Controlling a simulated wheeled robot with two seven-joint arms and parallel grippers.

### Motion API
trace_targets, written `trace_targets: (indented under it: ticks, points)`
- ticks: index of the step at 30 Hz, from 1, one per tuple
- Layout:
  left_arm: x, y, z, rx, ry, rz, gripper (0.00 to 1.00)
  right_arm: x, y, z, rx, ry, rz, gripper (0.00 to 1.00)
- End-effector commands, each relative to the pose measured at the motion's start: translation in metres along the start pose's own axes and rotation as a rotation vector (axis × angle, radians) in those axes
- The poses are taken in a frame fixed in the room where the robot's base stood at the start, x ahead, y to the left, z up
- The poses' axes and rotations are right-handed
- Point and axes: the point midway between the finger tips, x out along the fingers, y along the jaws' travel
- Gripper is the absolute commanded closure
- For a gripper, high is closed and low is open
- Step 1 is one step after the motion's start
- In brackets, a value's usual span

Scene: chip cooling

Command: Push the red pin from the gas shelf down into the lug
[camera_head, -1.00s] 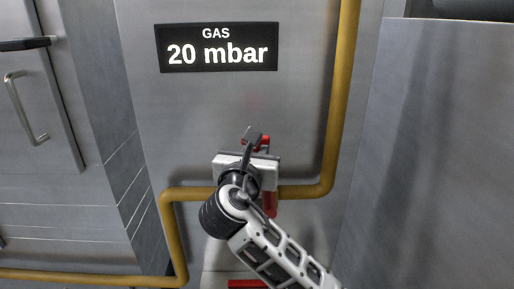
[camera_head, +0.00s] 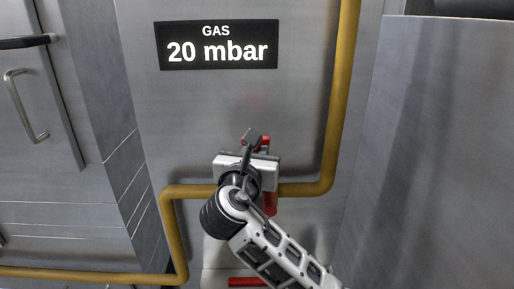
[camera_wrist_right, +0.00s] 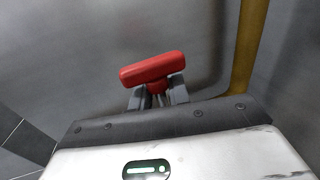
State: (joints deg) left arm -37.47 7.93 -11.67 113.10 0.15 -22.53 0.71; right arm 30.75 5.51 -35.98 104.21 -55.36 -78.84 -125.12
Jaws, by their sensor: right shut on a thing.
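The red pin (camera_wrist_right: 152,68) shows in the right wrist view as a T-shaped red handle. My right gripper (camera_wrist_right: 158,97) is shut on its short stem, just below the crossbar. In the head view, the right gripper (camera_head: 253,140) is in front of the gas pipe, and a bit of the red pin (camera_head: 265,143) shows behind its fingers. A red part (camera_head: 270,204) hangs below the pipe, partly behind my wrist. The lug is hidden behind my gripper and cannot be made out. My left gripper is not in view.
A yellow gas pipe (camera_head: 335,110) runs down the wall and bends left behind my wrist. A black sign (camera_head: 217,46) reads "GAS 20 mbar". A red bar (camera_head: 247,282) lies at the bottom edge. A grey panel (camera_head: 440,150) stands at right; a handled door (camera_head: 27,105) at left.

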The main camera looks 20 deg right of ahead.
Motion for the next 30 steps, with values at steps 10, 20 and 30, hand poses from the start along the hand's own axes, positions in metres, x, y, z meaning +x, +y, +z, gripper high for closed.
trace_targets:
  ticks: [10,20,30]
  points:
    - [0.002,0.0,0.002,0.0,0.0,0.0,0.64,0.0,0.0,-0.01,0.0,0.0,0.0,1.0]
    - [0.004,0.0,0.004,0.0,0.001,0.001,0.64,0.0,0.0,-0.018,-0.001,0.0,0.0,1.0]
    - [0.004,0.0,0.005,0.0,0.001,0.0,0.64,0.0,0.0,-0.022,-0.001,0.002,0.0,1.0]
